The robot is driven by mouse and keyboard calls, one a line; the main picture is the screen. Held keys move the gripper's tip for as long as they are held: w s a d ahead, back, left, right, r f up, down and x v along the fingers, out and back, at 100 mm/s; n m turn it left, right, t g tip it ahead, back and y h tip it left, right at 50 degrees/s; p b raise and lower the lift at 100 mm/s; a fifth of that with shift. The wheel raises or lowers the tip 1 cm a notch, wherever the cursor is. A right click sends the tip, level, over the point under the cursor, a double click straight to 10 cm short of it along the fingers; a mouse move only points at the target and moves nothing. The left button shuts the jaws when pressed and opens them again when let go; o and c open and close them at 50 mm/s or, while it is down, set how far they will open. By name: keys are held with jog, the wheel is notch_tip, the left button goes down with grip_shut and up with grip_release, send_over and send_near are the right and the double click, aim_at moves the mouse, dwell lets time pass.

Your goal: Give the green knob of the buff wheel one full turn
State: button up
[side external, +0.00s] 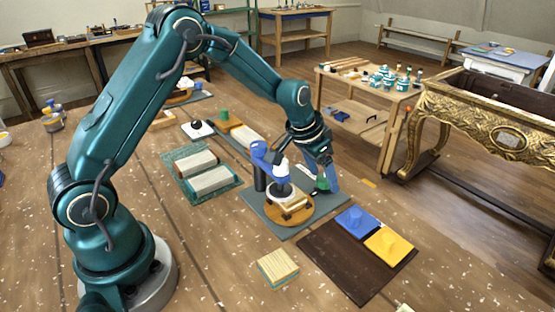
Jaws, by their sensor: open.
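The buff wheel (298,216) is a round tan disc on a blue-grey mat, with a pale block and a white and blue upright part over it. A green knob (322,184) shows at its far right side, partly hidden by my gripper. My gripper (326,178) points down right at the green knob, its blue finger on the knob's right. The jaws are open. Whether the fingers touch the knob cannot be told from this view.
The blue-grey mat (253,220) lies under the wheel. A dark board (335,262) with blue and yellow pads lies in front right, and a striped block (278,268) in front. A green tray (192,194) with two brushes or blocks is at left. Bare tabletop shows at front left.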

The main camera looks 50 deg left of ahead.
jog(key=shift+d+n+y, duration=0.15)
jog(key=shift+n+y, duration=0.35)
jog(key=shift+n, duration=0.75)
jog(key=shift+d+n+y, duration=0.1)
jog(key=shift+n+y, duration=0.4)
jog(key=shift+n, duration=0.75)
jog(key=n, duration=0.2)
jog(key=n+g+y, duration=0.1)
jog(key=n, duration=0.2)
jog(key=shift+w+d+y, duration=0.2)
jog(key=shift+y, duration=0.1)
notch_tip(320, 180, up, 12)
jog(key=s+r+n+t, duration=0.1)
jog(key=s, duration=0.2)
jog(key=s+a+r+m+t+h, duration=0.1)
jog(key=s+r+m, duration=0.1)
jog(key=s+r, duration=0.4)
jog(key=shift+s+t, duration=0.3)
jog(key=shift+s, duration=1.35)
